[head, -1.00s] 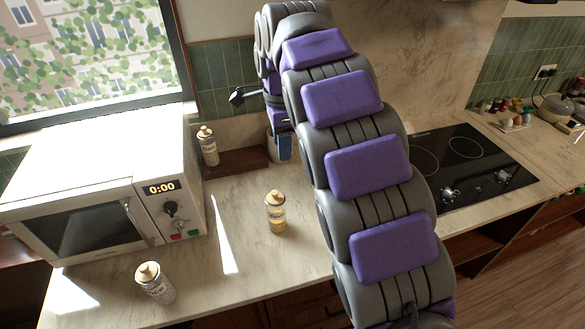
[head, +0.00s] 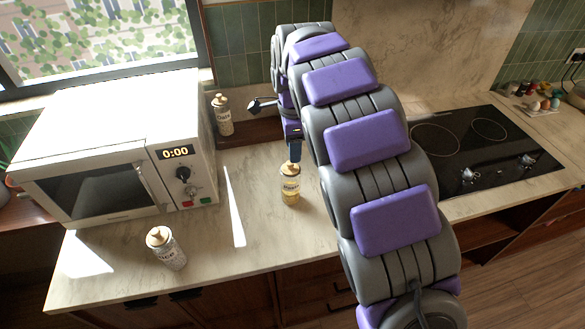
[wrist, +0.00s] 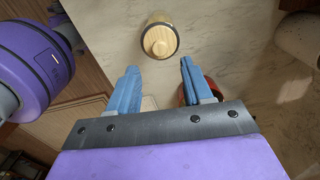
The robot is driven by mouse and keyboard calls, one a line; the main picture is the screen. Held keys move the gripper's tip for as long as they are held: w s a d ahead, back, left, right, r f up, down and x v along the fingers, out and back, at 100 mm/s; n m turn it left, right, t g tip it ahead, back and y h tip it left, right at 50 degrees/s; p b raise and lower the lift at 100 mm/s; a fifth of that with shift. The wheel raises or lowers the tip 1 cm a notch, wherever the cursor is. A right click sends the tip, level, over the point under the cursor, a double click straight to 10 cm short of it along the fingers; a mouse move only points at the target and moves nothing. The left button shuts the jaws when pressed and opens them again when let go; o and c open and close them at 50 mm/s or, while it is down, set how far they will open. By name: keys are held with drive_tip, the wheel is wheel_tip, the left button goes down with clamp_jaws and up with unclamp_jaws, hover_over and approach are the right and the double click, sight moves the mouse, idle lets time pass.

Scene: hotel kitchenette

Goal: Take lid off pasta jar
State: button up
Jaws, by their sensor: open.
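A clear jar with yellowish contents (head: 290,190) and a light wooden lid stands upright on the counter; its label is too small to read for certain. My gripper (head: 294,143) is open and points down just above and behind this jar. In the wrist view, the round wooden lid with its knob (wrist: 159,38) lies just beyond the fingertips, roughly centred between them. The blue fingers (wrist: 159,67) are apart, with nothing between them. The lid is on the jar.
Similar lidded jars stand at the front left (head: 166,252) and at the back (head: 223,118). A white microwave (head: 110,110) fills the left of the counter (head: 225,265). A black hob (head: 470,150) lies right of my arm. The counter around the middle jar is clear.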

sight(288, 162)
drive_tip(key=a+f, duration=0.1)
drive_tip(key=a+f+b, duration=0.1)
drive_tip(key=f, duration=0.1)
drive_tip(key=shift+f, duration=0.1)
drive_tip(key=shift+d+f+b, duration=0.2)
drive_tip(key=shift+d+f, duration=0.05)
drive_tip(key=shift+f, duration=0.25)
drive_tip(key=shift+d+f+b, duration=0.2)
drive_tip(key=shift+f, duration=0.25)
drive_tip(key=shift+d, duration=0.45)
drive_tip(key=shift+a, duration=0.75)
drive_tip(key=c, duration=0.6)
drive_tip(key=shift+c, duration=0.9)
drive_tip(key=shift+d, duration=0.2)
drive_tip(key=shift+c, duration=0.7)
drive_tip(key=shift+d, duration=0.35)
clamp_jaws()
